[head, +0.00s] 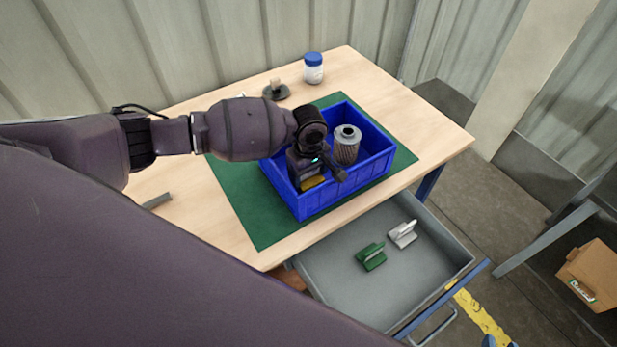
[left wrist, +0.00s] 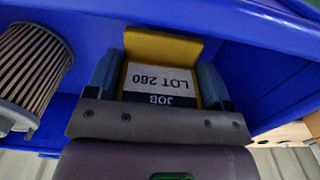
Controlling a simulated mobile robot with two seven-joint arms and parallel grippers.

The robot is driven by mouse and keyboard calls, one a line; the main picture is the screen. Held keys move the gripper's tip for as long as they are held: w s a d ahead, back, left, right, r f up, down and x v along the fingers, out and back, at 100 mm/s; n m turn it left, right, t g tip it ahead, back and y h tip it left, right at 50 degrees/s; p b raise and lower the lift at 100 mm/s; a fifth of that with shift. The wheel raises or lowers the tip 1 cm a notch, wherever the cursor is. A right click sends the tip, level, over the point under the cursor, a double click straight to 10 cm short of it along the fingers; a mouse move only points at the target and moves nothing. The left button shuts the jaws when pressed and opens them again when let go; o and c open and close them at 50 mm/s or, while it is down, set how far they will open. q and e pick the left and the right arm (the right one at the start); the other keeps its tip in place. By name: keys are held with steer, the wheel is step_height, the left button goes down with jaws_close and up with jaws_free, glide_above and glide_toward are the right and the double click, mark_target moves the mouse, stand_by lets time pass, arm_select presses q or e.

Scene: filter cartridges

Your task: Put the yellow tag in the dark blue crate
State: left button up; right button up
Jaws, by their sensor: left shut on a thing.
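The yellow tag (head: 313,182) is inside the dark blue crate (head: 319,202), near its left end. My left gripper (head: 318,177) reaches down into the crate and is shut on the tag. In the left wrist view, the tag (left wrist: 163,72) sits between the two fingers of the gripper (left wrist: 160,90), its white label reading "LOT 260" and "JOB". The crate's blue wall (left wrist: 270,50) is close behind it. I cannot tell whether the tag touches the crate floor. My right gripper is not in view.
A pleated filter cartridge (head: 346,147) stands in the crate, right of the gripper. The crate is on a green mat (head: 250,220). An open grey drawer (head: 345,290) holds a green tag (head: 371,257) and a white tag (head: 402,234). A blue-lidded jar (head: 313,70) stands at the back.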

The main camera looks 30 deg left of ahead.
arm_select(q)
step_height(320, 180, down, 2)
steer(key=shift+f, duration=0.1)
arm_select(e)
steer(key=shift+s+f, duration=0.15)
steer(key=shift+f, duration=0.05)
arm_select(q)
steer(key=shift+f, duration=0.1)
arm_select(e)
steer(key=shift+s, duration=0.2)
arm_select(q)
steer(key=o, duration=1)
steer(key=shift+c, duration=0.2)
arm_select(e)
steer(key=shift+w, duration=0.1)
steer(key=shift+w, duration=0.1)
arm_select(q)
steer(key=shift+r, duration=0.2)
step_height(320, 180, up, 11)
steer(key=shift+r+p, duration=0.2)
steer(key=shift+p, duration=0.15)
steer(key=shift+r, duration=0.25)
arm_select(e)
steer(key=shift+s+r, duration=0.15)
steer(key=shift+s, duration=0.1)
